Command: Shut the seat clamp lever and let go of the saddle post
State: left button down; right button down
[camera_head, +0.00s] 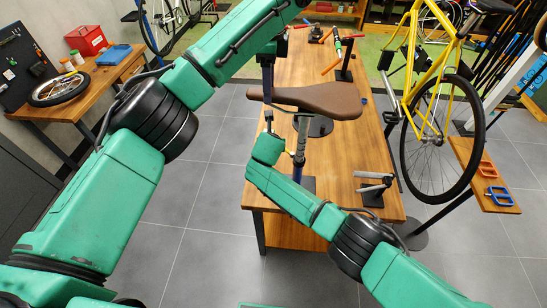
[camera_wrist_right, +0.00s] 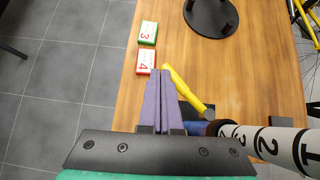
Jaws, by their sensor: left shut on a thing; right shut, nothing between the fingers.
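The brown saddle (camera_head: 312,100) sits on its pale post (camera_head: 301,130), upright above the bench. My left gripper (camera_head: 267,98) comes down from above by the saddle's left end and is shut on the saddle; its exact contact is hard to see. In the right wrist view, the numbered white post (camera_wrist_right: 270,145) lies at the lower right. A dark blue seat clamp (camera_wrist_right: 200,128) is around it, with the yellow clamp lever (camera_wrist_right: 187,90) sticking out. My right gripper (camera_wrist_right: 157,76) is shut and empty just left of the lever; I cannot tell whether they touch.
The wooden bench (camera_head: 345,150) carries a grey-jawed black stand (camera_head: 372,187). In the right wrist view, a green box (camera_wrist_right: 148,33), a red box (camera_wrist_right: 146,62) and a round black base (camera_wrist_right: 210,15) stand beyond the fingers. A yellow bicycle (camera_head: 432,65) is at right.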

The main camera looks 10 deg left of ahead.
jog(key=shift+w+d, duration=0.25)
jog(key=shift+w, duration=0.25)
jog(key=shift+w+d, duration=0.25)
jog(key=shift+w, duration=0.2)
jog(key=shift+w+d, duration=0.1)
